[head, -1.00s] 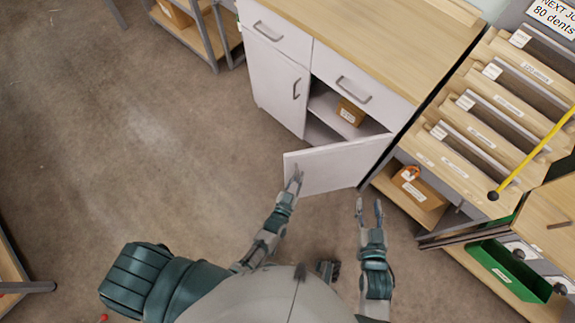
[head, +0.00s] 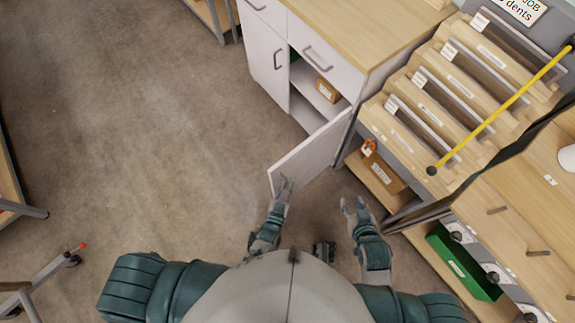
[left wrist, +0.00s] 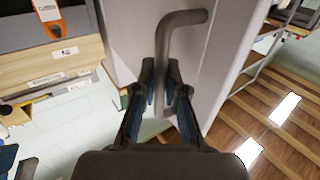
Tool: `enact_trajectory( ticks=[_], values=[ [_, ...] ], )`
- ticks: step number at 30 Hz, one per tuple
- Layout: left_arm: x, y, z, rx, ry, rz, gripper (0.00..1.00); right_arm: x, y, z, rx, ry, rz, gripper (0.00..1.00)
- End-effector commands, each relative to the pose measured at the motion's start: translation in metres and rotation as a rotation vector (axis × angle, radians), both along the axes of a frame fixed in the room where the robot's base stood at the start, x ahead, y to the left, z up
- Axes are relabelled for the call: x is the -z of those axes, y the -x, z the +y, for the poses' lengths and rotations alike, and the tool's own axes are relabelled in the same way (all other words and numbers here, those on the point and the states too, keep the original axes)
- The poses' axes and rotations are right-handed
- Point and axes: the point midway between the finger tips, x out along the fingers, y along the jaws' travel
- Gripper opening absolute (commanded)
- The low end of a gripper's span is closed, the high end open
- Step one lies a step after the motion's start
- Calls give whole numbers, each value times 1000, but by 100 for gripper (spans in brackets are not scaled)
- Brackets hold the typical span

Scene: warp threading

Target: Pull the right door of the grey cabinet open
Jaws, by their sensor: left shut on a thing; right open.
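The grey cabinet (head: 262,85) stands at the top middle of the head view. Its right door (head: 312,155) stands swung well out, showing the shelves inside. My left gripper (head: 284,186) is at the door's free edge. In the left wrist view the fingers (left wrist: 162,88) are shut around the lower part of the dark bar handle (left wrist: 182,30) on the door (left wrist: 208,70). My right gripper (head: 352,206) is open and empty, to the right of the door and apart from it.
A cardboard box (head: 326,90) sits inside the cabinet. A slotted wooden rack (head: 455,90) with a yellow rod (head: 500,112) stands to the right. Below it are an open box (head: 382,178) and a green bin (head: 462,262).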

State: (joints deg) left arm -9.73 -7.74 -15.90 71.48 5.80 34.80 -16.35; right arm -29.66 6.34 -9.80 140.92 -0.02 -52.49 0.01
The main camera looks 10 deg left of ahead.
Motion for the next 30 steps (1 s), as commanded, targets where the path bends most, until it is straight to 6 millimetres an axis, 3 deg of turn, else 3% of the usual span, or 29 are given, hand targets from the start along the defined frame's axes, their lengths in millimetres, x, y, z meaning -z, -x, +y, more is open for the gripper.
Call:
enact_trajectory(
  ticks=[14,15,18,26,30],
  values=[
    [6,4,-3,-6,-9,15,0,3,1,-3,0,9,7,42],
    [6,4,-3,-6,-9,15,16,3,1,-3,0,8,8,42],
    [5,4,-4,-6,-9,13,37,3,1,-2,0,7,8,42],
    [2,3,-5,-6,-8,6,37,1,1,-1,-1,3,3,42],
    [2,11,-3,-6,-8,6,37,0,1,-1,-1,3,1,42]
  ],
)
